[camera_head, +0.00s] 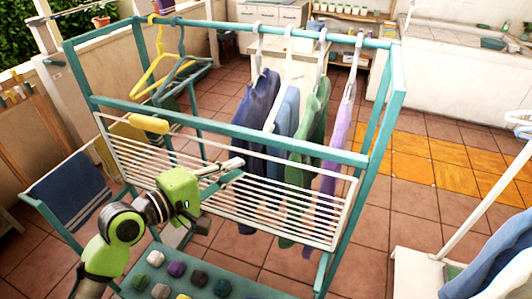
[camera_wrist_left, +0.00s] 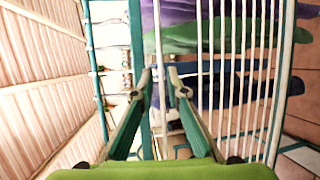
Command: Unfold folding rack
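The folding rack (camera_head: 300,213) is a white panel of thin parallel bars on the front of the teal metal frame (camera_head: 250,138). It slopes down below the frame's front rail. My left gripper (camera_head: 240,170) is in front of the rack's bars, near its middle. In the left wrist view, the rack's bars (camera_wrist_left: 240,75) run up the picture. The fingertips of my left gripper (camera_wrist_left: 160,74) are apart, with a pale bar showing between them. I cannot tell whether they touch it. My right gripper is not in view.
Shirts (camera_head: 258,100) hang from the frame's top, behind the rack. Yellow and teal hangers (camera_head: 158,70) hang at the left. A dark blue towel (camera_head: 68,188) is at the left. A teal lower shelf (camera_head: 195,280) holds several small coloured objects. Tiled floor (camera_head: 415,205) is open at the right.

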